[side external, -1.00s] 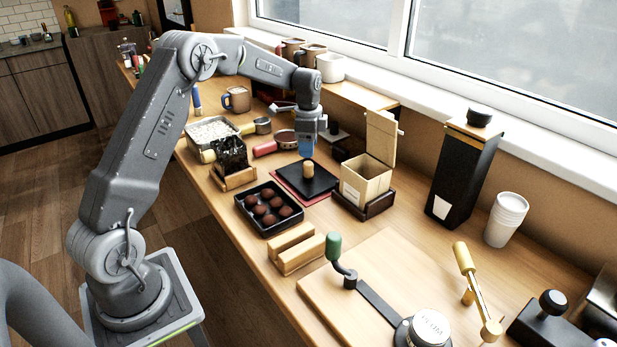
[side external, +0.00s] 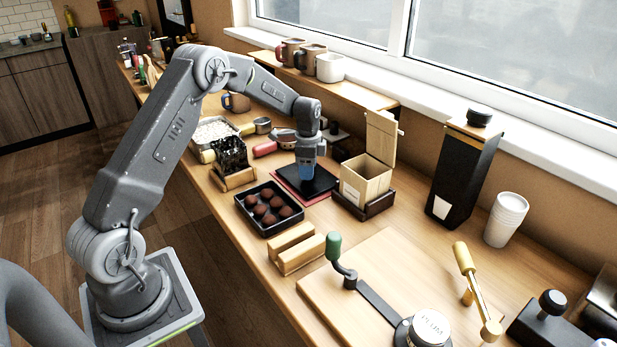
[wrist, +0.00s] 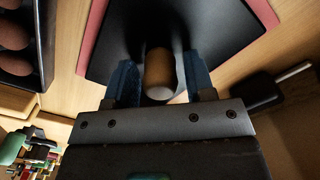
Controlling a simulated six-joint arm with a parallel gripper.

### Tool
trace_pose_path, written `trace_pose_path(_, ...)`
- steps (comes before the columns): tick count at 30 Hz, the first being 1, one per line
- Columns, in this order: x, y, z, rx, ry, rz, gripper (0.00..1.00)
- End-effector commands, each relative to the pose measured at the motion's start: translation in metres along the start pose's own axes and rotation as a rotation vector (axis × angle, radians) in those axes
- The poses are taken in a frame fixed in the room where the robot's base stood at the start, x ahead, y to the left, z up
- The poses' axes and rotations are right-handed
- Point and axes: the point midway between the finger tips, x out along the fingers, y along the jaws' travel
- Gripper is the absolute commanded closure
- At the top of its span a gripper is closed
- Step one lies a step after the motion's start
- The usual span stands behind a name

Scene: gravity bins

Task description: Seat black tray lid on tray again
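The black lid (side external: 321,182) lies flat on a red mat (side external: 290,190); its light wooden knob (wrist: 159,72) shows in the wrist view. The black tray (side external: 287,227), holding several brown balls, sits uncovered left of the lid; its edge (wrist: 46,35) shows at the wrist view's upper left. My gripper (side external: 305,178) is low over the lid and hides the knob in the side view. In the wrist view its blue fingers (wrist: 161,84) stand on either side of the knob, with small gaps visible, so it appears open.
An open wooden box (side external: 366,182) stands close right of the lid. A caddy with dark contents (side external: 233,178) stands behind the tray, and a slotted wooden block (side external: 297,249) in front. Red-handled tool (side external: 265,149) lies behind the mat.

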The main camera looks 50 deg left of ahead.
Motion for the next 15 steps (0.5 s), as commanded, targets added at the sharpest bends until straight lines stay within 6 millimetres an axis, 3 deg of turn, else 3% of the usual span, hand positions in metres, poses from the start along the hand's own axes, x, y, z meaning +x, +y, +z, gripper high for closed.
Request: trace_pose_path(15,-0.0008,-0.0003,-0.0001,0.000,0.001,-0.001,0.98)
